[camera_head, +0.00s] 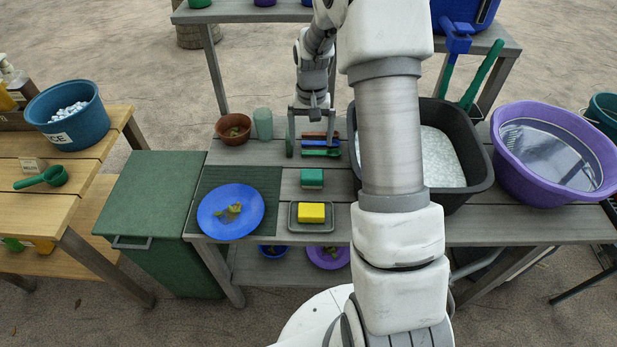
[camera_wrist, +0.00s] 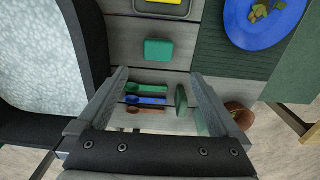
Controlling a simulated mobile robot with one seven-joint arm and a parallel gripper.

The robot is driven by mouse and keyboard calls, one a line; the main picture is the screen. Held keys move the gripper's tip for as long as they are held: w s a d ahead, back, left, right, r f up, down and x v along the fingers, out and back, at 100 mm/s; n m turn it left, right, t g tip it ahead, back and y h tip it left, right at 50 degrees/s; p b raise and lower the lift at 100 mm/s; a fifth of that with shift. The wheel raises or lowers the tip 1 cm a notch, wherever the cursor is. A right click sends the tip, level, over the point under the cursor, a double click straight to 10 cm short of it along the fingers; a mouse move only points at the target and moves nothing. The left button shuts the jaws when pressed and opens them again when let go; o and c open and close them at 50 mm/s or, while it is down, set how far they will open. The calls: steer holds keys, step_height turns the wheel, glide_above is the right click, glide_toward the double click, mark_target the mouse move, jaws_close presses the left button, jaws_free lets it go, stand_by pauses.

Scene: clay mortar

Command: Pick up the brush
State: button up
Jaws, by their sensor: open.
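A narrow green object (camera_wrist: 181,98), which looks like the brush, sits close to the right finger in the wrist view. In the head view it shows as a small green shape (camera_head: 290,148) by the left fingertip. My gripper (camera_head: 311,138) is open and empty over the back of the grey table. In the wrist view its fingers (camera_wrist: 159,77) spread around the green object and three spoons: green (camera_wrist: 150,87), blue (camera_wrist: 150,100) and brown (camera_wrist: 148,110). I cannot tell if a finger touches the green object. Its bristles are not clear.
A green block (camera_head: 312,178) and a yellow sponge on a grey tray (camera_head: 294,226) lie in front. A brown bowl (camera_head: 233,129) and a pale green cup (camera_head: 263,124) stand left. A black tub (camera_head: 475,165) is close on the right. A blue plate (camera_head: 231,211) lies front left.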

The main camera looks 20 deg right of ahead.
glide_toward(312, 174)
steer(key=f, duration=0.5)
steer(key=shift+s+a, duration=0.25)
steer(key=shift+s, duration=0.1)
steer(key=shift+w+d+f+b, duration=0.1)
steer(key=shift+w+f, duration=0.05)
steer(key=shift+f, duration=0.8)
steer(key=shift+w+d+f+b, duration=0.1)
steer(key=shift+f, duration=0.85)
steer(key=shift+w+d+f+b, duration=0.1)
steer(key=shift+w+f, duration=0.05)
steer(key=shift+f, duration=0.8)
steer(key=shift+c, duration=0.2)
steer(key=c, duration=1.1)
step_height(312, 174, up, 10)
steer(key=shift+r, duration=0.1)
